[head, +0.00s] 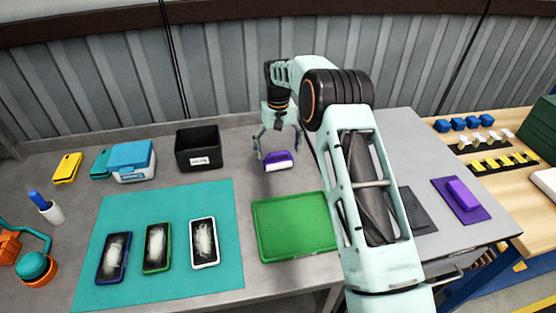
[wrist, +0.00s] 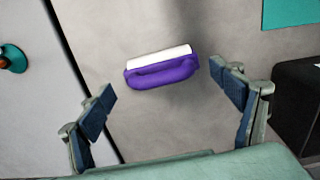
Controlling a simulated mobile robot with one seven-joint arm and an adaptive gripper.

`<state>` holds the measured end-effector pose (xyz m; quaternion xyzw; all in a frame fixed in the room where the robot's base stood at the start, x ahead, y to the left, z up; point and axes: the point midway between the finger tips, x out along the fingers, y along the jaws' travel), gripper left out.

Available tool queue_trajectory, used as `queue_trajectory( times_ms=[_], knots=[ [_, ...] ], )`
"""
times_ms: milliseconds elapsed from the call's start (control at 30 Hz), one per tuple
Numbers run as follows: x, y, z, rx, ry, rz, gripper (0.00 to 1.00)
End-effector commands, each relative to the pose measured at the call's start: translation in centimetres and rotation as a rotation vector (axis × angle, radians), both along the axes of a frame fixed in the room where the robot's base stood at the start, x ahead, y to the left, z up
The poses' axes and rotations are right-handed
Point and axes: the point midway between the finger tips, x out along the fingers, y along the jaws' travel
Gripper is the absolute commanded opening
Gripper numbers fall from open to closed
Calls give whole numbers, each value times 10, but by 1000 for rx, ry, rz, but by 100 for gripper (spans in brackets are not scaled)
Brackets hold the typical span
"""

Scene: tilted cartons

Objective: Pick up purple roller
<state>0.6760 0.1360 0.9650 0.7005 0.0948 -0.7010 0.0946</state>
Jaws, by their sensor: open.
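The purple roller (head: 278,161) lies on the grey table between the black bin and my arm, with its white roller part toward the front edge. In the wrist view the purple roller (wrist: 163,70) lies ahead of my fingers, with its purple handle nearer me and its white part farther off. My gripper (head: 277,145) is above and close to the roller in the head view. In the wrist view my gripper (wrist: 164,85) is open, its two fingers apart with the roller's place between and beyond them. The fingers do not visibly touch it.
A black bin (head: 198,148) stands left of the roller. A green tray (head: 293,227) lies in front of it. A teal mat (head: 160,240) holds several phones. A blue-and-white box (head: 132,161) stands farther left. The table around the roller is clear.

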Motion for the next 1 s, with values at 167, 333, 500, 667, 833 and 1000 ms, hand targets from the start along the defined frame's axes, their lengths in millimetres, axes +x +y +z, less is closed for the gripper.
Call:
queue_trajectory(
  times_ms=[167, 333, 500, 667, 833, 1000],
  knots=[
    [0, 1, -13, 0, 0, 1, 86],
    [0, 1, -13, 0, -1, 1, 86],
    [0, 1, -13, 0, -1, 1, 70],
    [0, 1, -13, 0, -1, 1, 52],
    [0, 1, -12, 1, -2, 1, 37],
    [0, 1, -12, 1, -2, 1, 37]
  ],
)
